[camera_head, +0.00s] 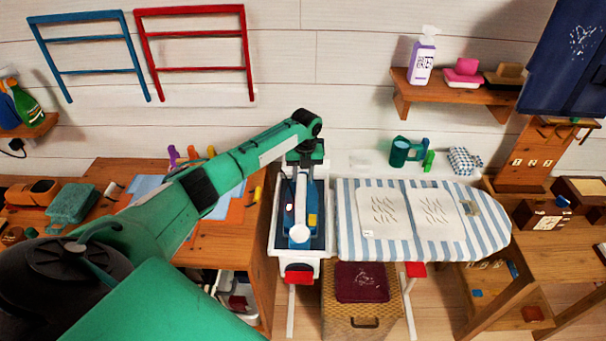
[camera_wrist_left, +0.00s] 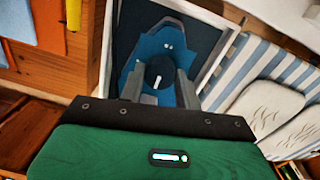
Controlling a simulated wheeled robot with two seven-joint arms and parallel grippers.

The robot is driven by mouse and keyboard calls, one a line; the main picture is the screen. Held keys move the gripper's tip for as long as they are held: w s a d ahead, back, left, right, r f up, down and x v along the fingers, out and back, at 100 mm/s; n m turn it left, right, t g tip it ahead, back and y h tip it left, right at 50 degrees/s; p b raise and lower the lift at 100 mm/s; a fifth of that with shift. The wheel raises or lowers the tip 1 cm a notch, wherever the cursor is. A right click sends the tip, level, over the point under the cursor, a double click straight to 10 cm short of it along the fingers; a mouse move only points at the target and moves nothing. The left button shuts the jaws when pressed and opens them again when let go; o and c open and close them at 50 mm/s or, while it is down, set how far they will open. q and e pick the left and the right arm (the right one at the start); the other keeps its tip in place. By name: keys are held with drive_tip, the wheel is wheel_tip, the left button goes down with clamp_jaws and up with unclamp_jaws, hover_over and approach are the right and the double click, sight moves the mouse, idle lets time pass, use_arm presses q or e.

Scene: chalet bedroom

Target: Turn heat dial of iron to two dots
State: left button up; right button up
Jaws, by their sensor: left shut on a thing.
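The blue iron (camera_head: 299,235) lies on the dark rest at the left end of the ironing board. It also shows in the left wrist view (camera_wrist_left: 150,43). Its round black heat dial (camera_wrist_left: 158,70) has a white pointer line, which points toward the bottom of the wrist view. Small white marks sit on the blue body by the dial; their dots are too small to count. My left gripper (camera_wrist_left: 158,84) points down at the iron, shut on the dial with a finger at each side. In the head view my left gripper (camera_head: 303,172) hides the dial. My right gripper is not in view.
The striped ironing board (camera_head: 345,215) with pale folded cloths extends right of the iron. A wooden desk (camera_head: 215,245) stands left. A teal mug (camera_head: 400,152) stands behind the board, and a wicker basket (camera_head: 340,318) is below. A wall shelf (camera_head: 445,92) is at upper right.

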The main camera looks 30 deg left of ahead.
use_arm(q)
drive_tip(key=o, duration=1)
drive_tip(key=shift+c, duration=0.2)
drive_tip(key=shift+r, duration=0.1)
wheel_tip(320, 180, up, 14)
drive_tip(key=b, duration=0.3)
drive_tip(key=shift+w+d+b, duration=0.15)
drive_tip(key=shift+d+b, duration=0.05)
drive_tip(key=shift+b, duration=0.1)
drive_tip(key=shift+f, duration=0.2)
